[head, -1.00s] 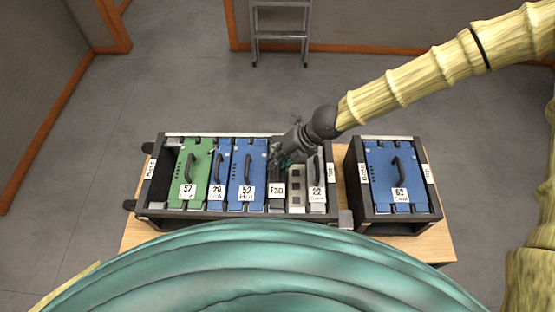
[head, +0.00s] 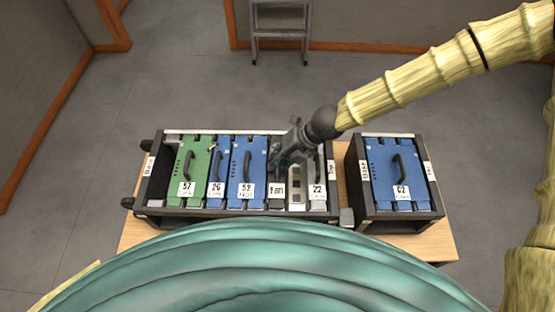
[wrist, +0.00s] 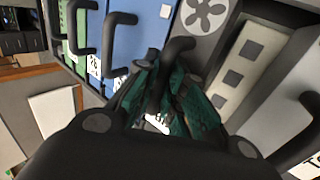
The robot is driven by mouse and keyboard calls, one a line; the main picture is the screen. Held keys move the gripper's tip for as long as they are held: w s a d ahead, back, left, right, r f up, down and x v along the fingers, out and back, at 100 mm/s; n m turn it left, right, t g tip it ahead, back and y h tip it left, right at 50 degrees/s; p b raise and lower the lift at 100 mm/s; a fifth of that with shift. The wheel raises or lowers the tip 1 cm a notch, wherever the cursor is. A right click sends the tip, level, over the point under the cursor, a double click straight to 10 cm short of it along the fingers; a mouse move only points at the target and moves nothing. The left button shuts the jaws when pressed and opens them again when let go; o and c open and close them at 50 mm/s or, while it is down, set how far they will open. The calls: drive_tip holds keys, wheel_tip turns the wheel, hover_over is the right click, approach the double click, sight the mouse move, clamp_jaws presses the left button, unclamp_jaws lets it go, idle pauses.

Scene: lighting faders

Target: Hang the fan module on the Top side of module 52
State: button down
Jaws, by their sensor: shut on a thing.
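The fan module (head: 277,202) is a narrow dark grey unit standing in the large rack, directly right of blue module 52 (head: 246,173). "Top" is marked on the rack's right end, so the fan module is on that side of 52. My gripper (head: 284,161) is over the fan module. In the wrist view the teal fingers of my gripper (wrist: 167,100) are shut around the fan module's dark handle (wrist: 179,48). A fan symbol shows on its face (wrist: 203,14). The module's lower end and any gap to 52 are too hidden to judge.
The large rack (head: 160,212) also holds green module 57 (head: 191,173), blue module 26 (head: 217,200), a pale panel with square openings (head: 297,195) and grey module 22 (head: 317,203). A smaller rack (head: 357,203) with blue module 62 (head: 401,188) stands right on the wooden table (head: 440,249).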

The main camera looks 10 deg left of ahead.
drive_tip(key=shift+f, duration=0.25)
drive_tip(key=c, duration=1.4)
unclamp_jaws()
drive_tip(key=shift+f, duration=0.1)
drive_tip(key=a+p+v, duration=0.1)
drive_tip(key=p+v, duration=0.1)
drive_tip(key=v, duration=0.4)
drive_tip(key=a+r+p+v, duration=0.1)
drive_tip(key=p+v, duration=0.2)
drive_tip(key=v, duration=0.3)
drive_tip(key=a+r+p+v, duration=0.1)
drive_tip(key=p+v, duration=0.1)
drive_tip(key=v, duration=0.4)
drive_tip(key=shift+s+a+r, duration=0.1)
drive_tip(key=shift+s+a, duration=0.05)
drive_tip(key=shift+s, duration=0.1)
